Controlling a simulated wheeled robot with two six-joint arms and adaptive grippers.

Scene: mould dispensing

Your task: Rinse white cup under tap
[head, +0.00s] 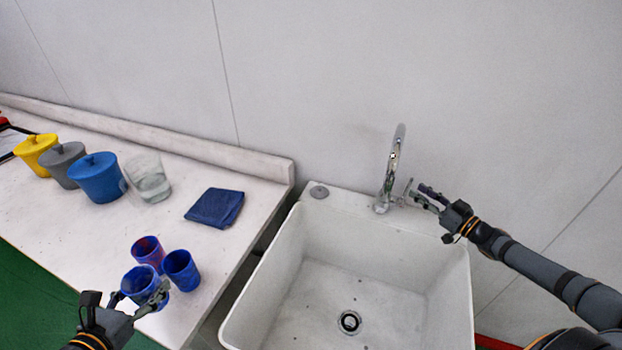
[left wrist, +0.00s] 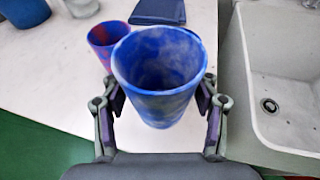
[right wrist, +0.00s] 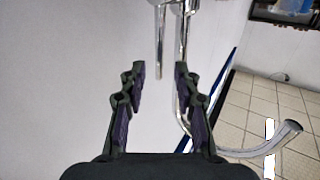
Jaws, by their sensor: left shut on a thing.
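My left gripper (head: 145,296) is shut on a blue cup with pale mottling (head: 132,280), at the front of the counter. The left wrist view shows this cup (left wrist: 160,90) upright between the fingers; whether it touches the counter is unclear. No plainly white cup shows. A blue-and-red cup (head: 147,251) and another blue cup (head: 181,270) stand close by. The chrome tap (head: 391,170) rises behind the white sink (head: 290,250); no water is seen running. My right gripper (head: 424,196) is open and empty beside the tap's handle, and tap parts (right wrist: 183,60) show beyond its fingers.
Yellow (head: 35,150), grey (head: 63,163) and blue (head: 97,178) lidded pots stand at the counter's back left, beside a clear glass of liquid (head: 148,178). A folded blue cloth (head: 214,207) lies near the counter's right edge. A narrow gap separates counter and sink. The basin is empty.

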